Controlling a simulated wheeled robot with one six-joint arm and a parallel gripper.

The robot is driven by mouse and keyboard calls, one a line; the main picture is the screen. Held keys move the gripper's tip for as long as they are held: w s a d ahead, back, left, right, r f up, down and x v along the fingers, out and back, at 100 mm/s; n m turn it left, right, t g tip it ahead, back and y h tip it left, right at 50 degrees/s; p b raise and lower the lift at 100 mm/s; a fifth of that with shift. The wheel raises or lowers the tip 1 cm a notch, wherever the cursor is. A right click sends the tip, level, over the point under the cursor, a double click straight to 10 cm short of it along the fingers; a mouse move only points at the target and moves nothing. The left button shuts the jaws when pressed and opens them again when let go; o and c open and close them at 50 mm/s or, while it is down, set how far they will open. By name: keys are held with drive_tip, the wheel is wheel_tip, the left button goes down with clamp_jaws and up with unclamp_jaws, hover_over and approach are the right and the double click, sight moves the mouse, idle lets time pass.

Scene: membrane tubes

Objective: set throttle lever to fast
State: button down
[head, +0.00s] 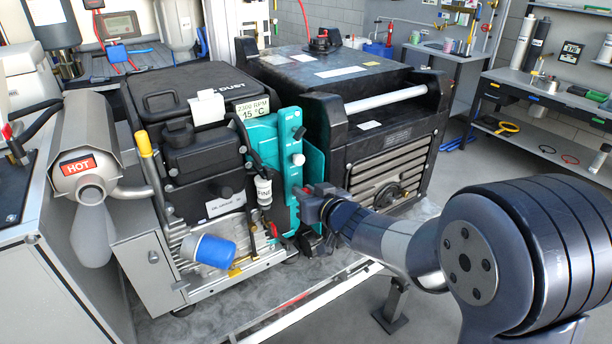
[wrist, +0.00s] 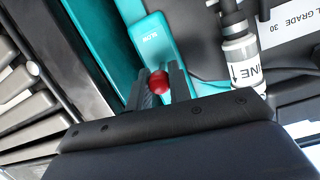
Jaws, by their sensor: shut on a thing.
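The teal throttle panel (head: 288,155) stands upright on the side of the black engine. My gripper (head: 316,207) is at the lower right part of this panel. In the wrist view, my gripper (wrist: 160,82) is shut with a finger on each side of the red knob (wrist: 159,83) of the throttle lever. The lever's shaft below the knob is hidden by the gripper.
A big black generator unit (head: 375,125) stands right of the panel. A blue oil filter (head: 214,250) and a HOT-marked muffler (head: 85,150) lie left.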

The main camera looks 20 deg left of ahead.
drive_tip(key=shift+w+a+r+g+h+p, duration=0.1)
drive_tip(key=shift+r+g+h+p, duration=0.95)
drive_tip(key=shift+p, duration=4.05)
drive_tip(key=shift+f+p, duration=0.1)
drive_tip(key=shift+p, duration=0.4)
drive_tip(key=shift+w+a+f+g+h+p, duration=0.1)
drive_tip(key=shift+g+h+p, duration=0.35)
drive_tip(key=shift+p, duration=0.9)
drive_tip(key=c, duration=1.3)
unclamp_jaws()
drive_tip(key=v, duration=1.1)
drive_tip(key=shift+a, duration=0.15)
